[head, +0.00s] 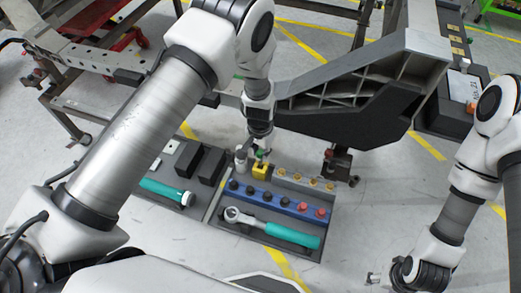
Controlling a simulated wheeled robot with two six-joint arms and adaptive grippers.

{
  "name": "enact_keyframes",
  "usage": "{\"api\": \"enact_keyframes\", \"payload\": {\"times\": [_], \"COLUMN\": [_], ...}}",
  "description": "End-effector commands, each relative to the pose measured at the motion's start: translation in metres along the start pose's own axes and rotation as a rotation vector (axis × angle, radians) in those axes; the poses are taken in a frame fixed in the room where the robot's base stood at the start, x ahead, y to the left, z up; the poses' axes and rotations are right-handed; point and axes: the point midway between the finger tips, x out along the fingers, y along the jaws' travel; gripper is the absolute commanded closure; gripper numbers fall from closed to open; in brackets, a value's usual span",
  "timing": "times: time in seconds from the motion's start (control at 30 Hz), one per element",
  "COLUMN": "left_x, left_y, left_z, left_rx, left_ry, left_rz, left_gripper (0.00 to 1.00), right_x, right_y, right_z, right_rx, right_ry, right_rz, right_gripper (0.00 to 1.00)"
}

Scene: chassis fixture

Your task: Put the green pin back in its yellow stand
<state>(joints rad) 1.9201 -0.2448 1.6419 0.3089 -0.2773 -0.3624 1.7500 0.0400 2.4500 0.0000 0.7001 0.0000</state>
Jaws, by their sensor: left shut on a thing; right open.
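The yellow stand (260,171) is a small block at the back left of the right-hand tray section. The green pin (259,155) shows as a small green piece at the top of the stand. My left gripper (260,151) comes down from above and is shut on the green pin. The gripper hides part of the pin, and I cannot tell how deep it sits in the stand. My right gripper (380,279) is open and empty, low at the right, apart from the tray.
The grey tray (232,232) holds a ratchet with a teal handle (290,234), a blue rail of sockets (262,197), and black blocks (212,166). A large dark chassis part (345,95) stands close behind.

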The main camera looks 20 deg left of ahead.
Motion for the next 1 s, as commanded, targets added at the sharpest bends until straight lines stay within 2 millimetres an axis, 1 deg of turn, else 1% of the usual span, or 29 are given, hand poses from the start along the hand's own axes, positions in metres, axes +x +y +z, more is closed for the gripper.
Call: {"api": "enact_keyframes", "payload": {"times": [0.17, 1.0], "left_x": [0.001, 0.026], "left_y": [0.000, 0.000], "left_z": [0.000, 0.000], "left_rx": [0.000, 0.000], "left_ry": [0.000, 0.000], "left_rz": [0.000, 0.000], "left_gripper": [1.00, 1.00], "right_x": [0.001, 0.018], "right_y": [0.000, 0.000], "right_z": [0.000, 0.000], "right_rx": [0.000, 0.000], "right_ry": [0.000, 0.000], "right_rz": [0.000, 0.000], "right_gripper": [0.42, 0.42]}}
